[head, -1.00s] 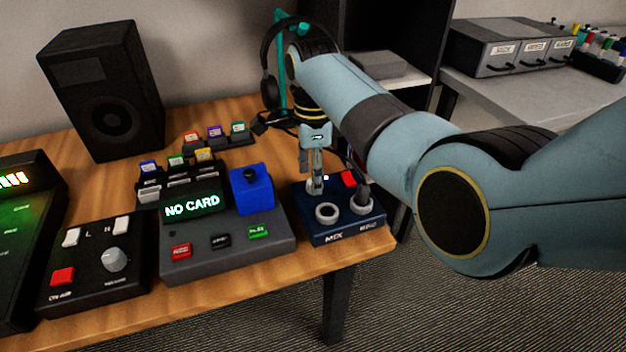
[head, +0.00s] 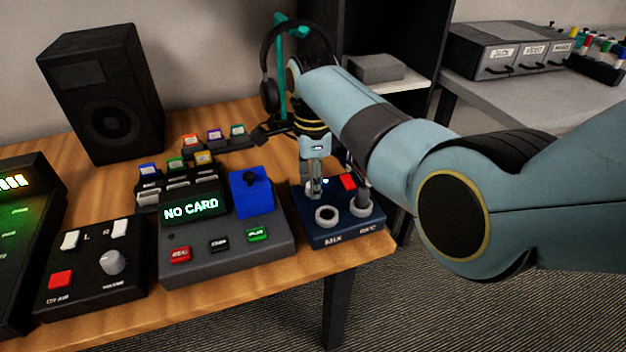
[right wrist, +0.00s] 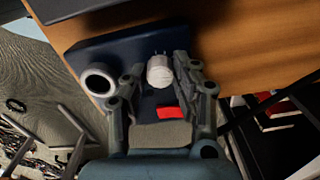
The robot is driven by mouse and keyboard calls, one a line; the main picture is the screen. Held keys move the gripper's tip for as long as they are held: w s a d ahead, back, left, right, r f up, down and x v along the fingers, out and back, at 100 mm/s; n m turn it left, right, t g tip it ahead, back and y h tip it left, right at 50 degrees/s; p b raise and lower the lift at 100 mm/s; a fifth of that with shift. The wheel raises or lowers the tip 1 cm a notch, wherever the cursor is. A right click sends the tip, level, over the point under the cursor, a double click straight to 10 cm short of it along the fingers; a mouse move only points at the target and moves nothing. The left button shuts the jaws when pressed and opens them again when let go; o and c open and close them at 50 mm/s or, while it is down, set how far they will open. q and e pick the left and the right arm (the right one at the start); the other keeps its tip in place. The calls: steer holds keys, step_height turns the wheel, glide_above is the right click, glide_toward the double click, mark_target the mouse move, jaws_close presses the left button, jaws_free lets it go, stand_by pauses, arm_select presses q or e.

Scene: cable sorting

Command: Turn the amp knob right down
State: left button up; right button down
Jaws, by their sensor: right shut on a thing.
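The amp is a dark blue box (head: 345,232) at the right end of the desk, with "MIX" and "REC" lettered on its front. Its knob is a short pale cylinder (right wrist: 160,72) in the right wrist view, with small marks on the box beside it. My right gripper (head: 314,192) points down over the box's back left and mostly hides the knob in the head view. In the right wrist view its fingers (right wrist: 159,68) stand on both sides of the knob, shut on it. My left gripper is not in view.
A red button (head: 348,181) sits beside the gripper. The grey recorder (head: 228,245) reading "NO CARD" is close on the left. The desk edge is near on the right.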

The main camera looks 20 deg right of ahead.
steer(key=n+p, duration=0.3)
steer(key=shift+r+n, duration=0.2)
steer(key=shift+n, duration=0.1)
steer(key=n+p, duration=0.2)
steer(key=n, duration=0.2)
steer(key=shift+f+n, duration=0.1)
steer(key=shift+n, duration=0.2)
steer(key=n+p, duration=0.1)
steer(key=n, duration=0.4)
steer(key=n+p, duration=0.1)
steer(key=n, duration=0.5)
steer(key=shift+n, duration=0.3)
steer(key=shift+f, duration=0.1)
steer(key=c, duration=1)
jaws_free()
